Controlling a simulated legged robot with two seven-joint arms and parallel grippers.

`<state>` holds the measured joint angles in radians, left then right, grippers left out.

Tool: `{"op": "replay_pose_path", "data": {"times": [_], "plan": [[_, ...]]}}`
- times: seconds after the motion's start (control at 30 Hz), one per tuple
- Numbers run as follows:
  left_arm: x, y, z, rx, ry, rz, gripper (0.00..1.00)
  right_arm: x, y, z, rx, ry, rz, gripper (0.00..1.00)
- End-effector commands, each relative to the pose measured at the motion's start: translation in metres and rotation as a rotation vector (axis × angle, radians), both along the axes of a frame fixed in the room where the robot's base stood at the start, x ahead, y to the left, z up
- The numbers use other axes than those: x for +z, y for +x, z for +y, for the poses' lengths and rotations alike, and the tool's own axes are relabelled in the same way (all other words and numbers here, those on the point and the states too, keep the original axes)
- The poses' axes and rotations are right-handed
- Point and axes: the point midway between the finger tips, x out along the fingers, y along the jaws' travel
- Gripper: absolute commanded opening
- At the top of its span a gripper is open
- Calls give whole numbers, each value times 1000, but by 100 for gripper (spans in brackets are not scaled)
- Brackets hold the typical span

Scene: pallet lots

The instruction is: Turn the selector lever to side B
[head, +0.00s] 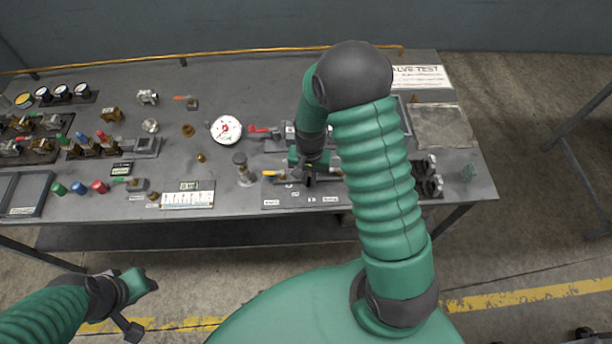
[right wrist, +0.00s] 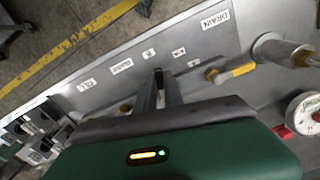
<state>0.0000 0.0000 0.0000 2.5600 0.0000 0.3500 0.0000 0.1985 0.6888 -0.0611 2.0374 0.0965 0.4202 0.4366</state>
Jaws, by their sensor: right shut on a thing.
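The valve panel (head: 325,197) with the selector lever lies near the front edge of the bench. My right gripper (head: 308,176) is over this panel, with its fingers pointing down. In the right wrist view its two dark fingers (right wrist: 161,78) are close together, shut on the selector lever, which the fingers mostly hide. Small white labels stand around it; one reads DRAIN (right wrist: 215,20) and another looks like FILL (right wrist: 86,85). Which side the lever points to cannot be told. My left gripper (head: 133,322) is low at the left, away from the bench, and its jaws are unclear.
Other fittings crowd the bench's left half.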

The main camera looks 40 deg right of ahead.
Motion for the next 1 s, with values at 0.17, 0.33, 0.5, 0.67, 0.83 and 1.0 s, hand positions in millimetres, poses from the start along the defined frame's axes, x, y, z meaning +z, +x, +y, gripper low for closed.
{"op": "replay_pose_path", "data": {"times": [0.17,0.33,0.5,0.67,0.83,1.0], "plan": [[2,0,0,0,0,0,36,1,0,-5,111,-2,-9,0],[2,0,0,0,0,0,36,2,-1,-7,186,-3,-9,0],[3,0,0,0,0,0,36,2,-2,-9,225,-5,-10,0],[3,0,0,0,0,0,36,2,-2,-10,237,-6,-11,0],[3,0,0,0,0,0,36,2,-1,-10,238,-6,-12,0],[3,0,0,0,0,0,36,2,-1,-10,238,-6,-12,17]]}}
